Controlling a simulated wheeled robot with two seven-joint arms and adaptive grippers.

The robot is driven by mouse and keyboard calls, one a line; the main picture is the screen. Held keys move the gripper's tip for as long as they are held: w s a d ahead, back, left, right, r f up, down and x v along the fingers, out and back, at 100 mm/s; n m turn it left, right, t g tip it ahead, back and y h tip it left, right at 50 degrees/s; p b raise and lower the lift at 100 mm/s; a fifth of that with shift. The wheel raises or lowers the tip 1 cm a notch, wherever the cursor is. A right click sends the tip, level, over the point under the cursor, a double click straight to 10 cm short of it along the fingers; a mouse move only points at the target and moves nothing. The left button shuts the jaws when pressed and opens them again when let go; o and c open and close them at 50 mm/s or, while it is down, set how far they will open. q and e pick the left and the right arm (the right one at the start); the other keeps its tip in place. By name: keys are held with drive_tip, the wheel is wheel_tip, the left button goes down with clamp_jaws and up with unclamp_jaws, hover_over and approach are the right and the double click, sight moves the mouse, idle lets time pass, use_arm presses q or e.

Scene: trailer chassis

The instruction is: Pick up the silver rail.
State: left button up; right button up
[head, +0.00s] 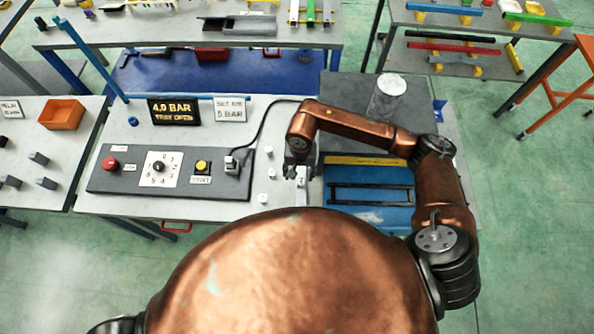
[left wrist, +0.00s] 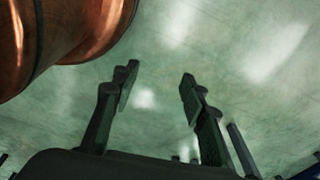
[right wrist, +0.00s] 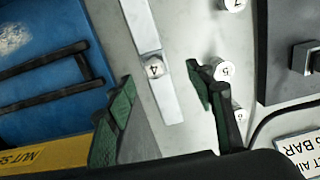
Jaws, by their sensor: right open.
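In the head view a pale strip that looks like this rail (head: 303,229) shows near the bench's front edge, partly hidden by my body. My right gripper (head: 300,171) is over the bench beside the blue tray. In the right wrist view its fingers (right wrist: 160,80) are apart, one each side of the rail's end, holding nothing. My left gripper (left wrist: 157,84) is open and empty over green floor.
Numbered pegs, such as 5 (right wrist: 224,71), stand close beside the right gripper's finger. The blue tray (head: 365,218) with black bars is right of it, the dark control panel (head: 120,182) left. A metal cylinder (head: 386,98) stands behind.

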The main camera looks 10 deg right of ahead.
sight(301, 180)
drive_tip(key=shift+w+f, duration=0.15)
drive_tip(key=shift+f, duration=0.05)
drive_tip(key=shift+s+d+f+p, duration=0.25)
drive_tip(key=shift+s+f+p, duration=0.35)
drive_tip(key=shift+s+f, duration=0.25)
drive_tip(key=f, duration=0.1)
drive_tip(key=f+p, duration=0.1)
drive_tip(key=shift+w+d+f, duration=0.15)
drive_tip(key=shift+w+f, duration=0.15)
drive_tip(key=shift+w, duration=0.1)
drive_tip(key=shift+w+f+p, duration=0.35)
drive_tip(key=shift+f+p, duration=0.05)
drive_tip(key=shift+f, duration=0.3)
drive_tip(key=shift+s+f, duration=0.2)
drive_tip(key=shift+f, duration=0.4)
drive_tip(key=shift+w+f, duration=0.1)
drive_tip(key=shift+c, duration=1.3)
drive_tip(key=c, duration=0.5)
drive_tip(key=shift+c, duration=0.5)
drive_tip(key=c, duration=0.3)
use_arm(q)
drive_tip(key=shift+s+a+r, duration=0.1)
drive_tip(key=shift+s+r, duration=1.25)
drive_tip(key=shift+r, duration=0.05)
use_arm(e)
clamp_jaws()
